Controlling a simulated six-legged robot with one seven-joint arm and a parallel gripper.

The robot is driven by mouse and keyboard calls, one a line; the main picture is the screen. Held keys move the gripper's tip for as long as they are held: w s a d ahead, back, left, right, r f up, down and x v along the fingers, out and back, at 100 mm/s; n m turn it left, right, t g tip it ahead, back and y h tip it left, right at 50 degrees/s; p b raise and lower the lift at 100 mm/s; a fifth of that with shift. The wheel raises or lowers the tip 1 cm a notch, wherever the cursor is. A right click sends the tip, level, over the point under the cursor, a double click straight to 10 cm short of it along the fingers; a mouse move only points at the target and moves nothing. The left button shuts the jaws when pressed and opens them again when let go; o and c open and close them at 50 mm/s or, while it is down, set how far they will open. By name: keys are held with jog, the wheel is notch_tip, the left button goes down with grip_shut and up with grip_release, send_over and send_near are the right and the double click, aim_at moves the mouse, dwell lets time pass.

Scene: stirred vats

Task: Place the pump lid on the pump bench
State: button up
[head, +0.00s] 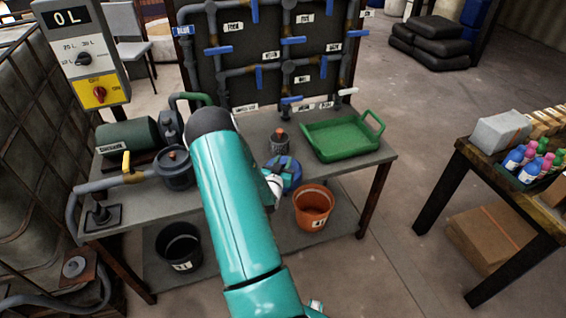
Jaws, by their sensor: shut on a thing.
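The pump bench (238,121) is a grey-topped table in the middle of the head view, with a valve panel behind it. A round blue piece, which looks like the pump lid (291,172), shows just right of my teal arm, over the bench's front edge. My gripper (273,184), white and partly hidden by my arm, is shut on this lid at its left side. I cannot tell whether the lid touches the bench top. A dark grey pump body with a red knob (176,168) stands at the bench's left.
A green tray (340,137) and a small red-topped pot (280,143) stand on the bench's right half. An orange bucket (313,206) and a black bucket (180,247) are lower down. A side table (480,165) with bottles stands right, across open floor.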

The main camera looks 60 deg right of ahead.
jog(key=shift+f, duration=0.1)
jog(key=o, duration=1)
jog(key=shift+o, duration=0.2)
jog(key=s+a, duration=0.2)
jog(key=a, duration=0.9)
jog(key=shift+a+r, duration=0.4)
jog(key=shift+r, duration=0.05)
